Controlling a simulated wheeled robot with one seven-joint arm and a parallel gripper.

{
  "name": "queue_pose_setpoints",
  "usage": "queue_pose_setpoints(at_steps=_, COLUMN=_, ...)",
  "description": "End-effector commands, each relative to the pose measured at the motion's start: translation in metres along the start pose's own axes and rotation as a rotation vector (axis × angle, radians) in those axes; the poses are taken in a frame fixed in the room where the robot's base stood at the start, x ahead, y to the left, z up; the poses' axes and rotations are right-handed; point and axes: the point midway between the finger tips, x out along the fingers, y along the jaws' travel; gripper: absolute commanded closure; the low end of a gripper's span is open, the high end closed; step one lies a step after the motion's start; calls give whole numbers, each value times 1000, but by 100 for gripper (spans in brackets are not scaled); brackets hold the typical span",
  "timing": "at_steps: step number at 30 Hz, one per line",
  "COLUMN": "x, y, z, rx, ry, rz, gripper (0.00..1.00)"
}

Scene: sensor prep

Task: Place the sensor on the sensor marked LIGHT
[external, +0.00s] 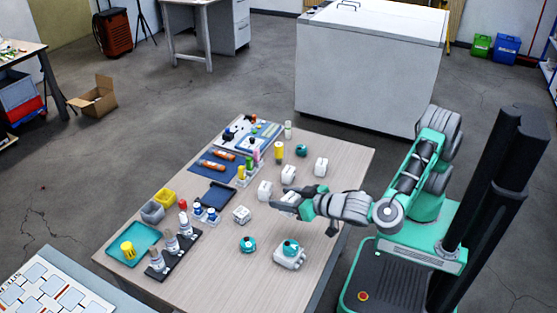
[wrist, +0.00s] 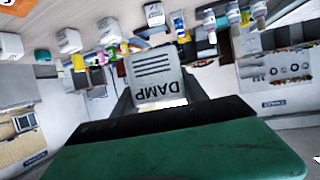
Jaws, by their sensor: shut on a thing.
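My gripper (external: 294,193) is above the right part of the wooden table, shut on a white-grey block (external: 287,206). In the wrist view the held block (wrist: 157,72) shows the word DAMP upside down. Similar white blocks stand on the table: one (external: 265,190) just left of my gripper, two behind it (external: 289,173) (external: 320,167), and one (external: 241,214) to the front left. A teal round piece (external: 291,246) sits on a white base (external: 289,260) near the front. Other teal pieces lie apart (external: 248,244) (external: 302,150). No LIGHT marking is readable.
Bare tabletop shows around the front teal pieces.

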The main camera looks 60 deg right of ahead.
Motion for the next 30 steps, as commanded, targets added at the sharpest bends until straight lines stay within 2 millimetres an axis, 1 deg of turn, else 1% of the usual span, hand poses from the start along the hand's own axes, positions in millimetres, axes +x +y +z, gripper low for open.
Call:
queue_pose_setpoints(at_steps=1, x=18, y=22, z=-13, rx=27, ry=1, rz=47, gripper=91)
queue_pose_setpoints(at_steps=2, x=25, y=35, z=-22, rx=35, ry=0, rz=73, gripper=91)
queue_pose_setpoints(at_steps=3, x=34, y=52, z=-33, rx=49, ry=0, rz=104, gripper=91)
queue_pose_setpoints(at_steps=5, x=44, y=77, z=-47, rx=64, ry=0, rz=146, gripper=91)
queue_pose_setpoints(at_steps=6, x=50, y=93, z=-56, rx=75, ry=1, rz=171, gripper=91)
queue_pose_setpoints(at_steps=10, x=61, y=138, z=-73, rx=98, ry=1, rz=233, gripper=91)
queue_pose_setpoints(at_steps=12, x=64, y=160, z=-78, rx=106, ry=1, rz=254, gripper=91)
queue_pose_setpoints(at_steps=15, x=64, y=186, z=-80, rx=110, ry=1, rz=263, gripper=91)
queue_pose_setpoints(at_steps=17, x=61, y=193, z=-77, rx=101, ry=0, rz=251, gripper=91)
queue_pose_setpoints(at_steps=19, x=63, y=197, z=-65, rx=91, ry=-1, rz=234, gripper=91)
queue_pose_setpoints(at_steps=22, x=66, y=201, z=-54, rx=82, ry=0, rz=207, gripper=91)
queue_pose_setpoints(at_steps=25, x=68, y=199, z=-53, rx=72, ry=1, rz=180, gripper=91)
queue_pose_setpoints(at_steps=26, x=71, y=198, z=-52, rx=70, ry=0, rz=177, gripper=91)
queue_pose_setpoints(at_steps=28, x=84, y=192, z=-51, rx=68, ry=0, rz=176, gripper=91)
queue_pose_setpoints(at_steps=30, x=103, y=184, z=-49, rx=68, ry=-2, rz=179, gripper=91)
